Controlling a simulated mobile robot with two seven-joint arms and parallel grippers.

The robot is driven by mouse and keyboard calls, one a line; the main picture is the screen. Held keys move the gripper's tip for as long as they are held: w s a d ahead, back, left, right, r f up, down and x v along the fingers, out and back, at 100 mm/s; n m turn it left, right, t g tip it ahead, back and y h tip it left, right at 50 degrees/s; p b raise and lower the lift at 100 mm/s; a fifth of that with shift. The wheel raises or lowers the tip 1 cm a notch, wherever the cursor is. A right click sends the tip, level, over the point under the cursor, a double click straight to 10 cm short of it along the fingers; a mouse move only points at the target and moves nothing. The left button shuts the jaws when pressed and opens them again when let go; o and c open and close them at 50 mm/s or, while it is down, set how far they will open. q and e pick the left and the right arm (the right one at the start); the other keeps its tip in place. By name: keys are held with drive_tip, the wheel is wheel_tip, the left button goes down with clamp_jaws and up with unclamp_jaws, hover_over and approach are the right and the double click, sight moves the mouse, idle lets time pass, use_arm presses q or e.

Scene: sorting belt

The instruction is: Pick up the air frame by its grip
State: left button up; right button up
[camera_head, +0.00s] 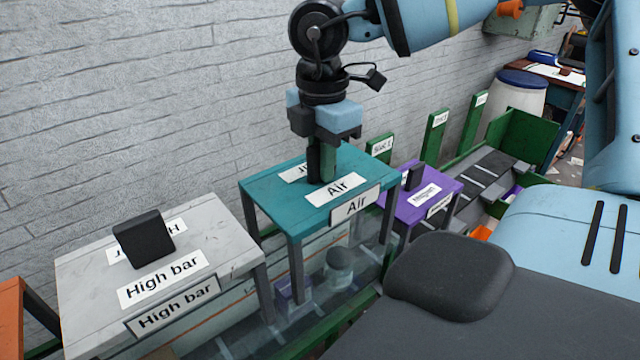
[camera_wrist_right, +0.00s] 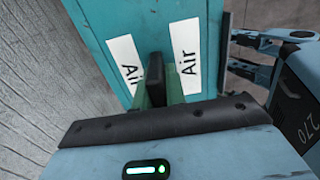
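The air frame (camera_head: 265,190) is a teal table-like stand with "Air" labels on its top and front edge. It stands upright on its dark legs in the middle of the head view, and its teal top (camera_wrist_right: 95,20) shows in the wrist view. My right gripper (camera_head: 321,176) points straight down onto its top. In the wrist view, the green fingers (camera_wrist_right: 160,98) flank the dark upright grip (camera_wrist_right: 155,68) closely on both sides, with no clear gap. The fingers mostly hide the grip in the head view. My left gripper is in neither view.
The grey High bar frame (camera_head: 215,235) with a dark grip stands at left, an orange one (camera_head: 12,310) beyond it. A purple frame (camera_head: 440,185) stands close on the right. Green slot posts (camera_head: 435,135) and a brick wall (camera_head: 150,100) lie behind.

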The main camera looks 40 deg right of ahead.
clamp_jaws()
drive_tip(key=shift+r, duration=0.1)
idle(1.1)
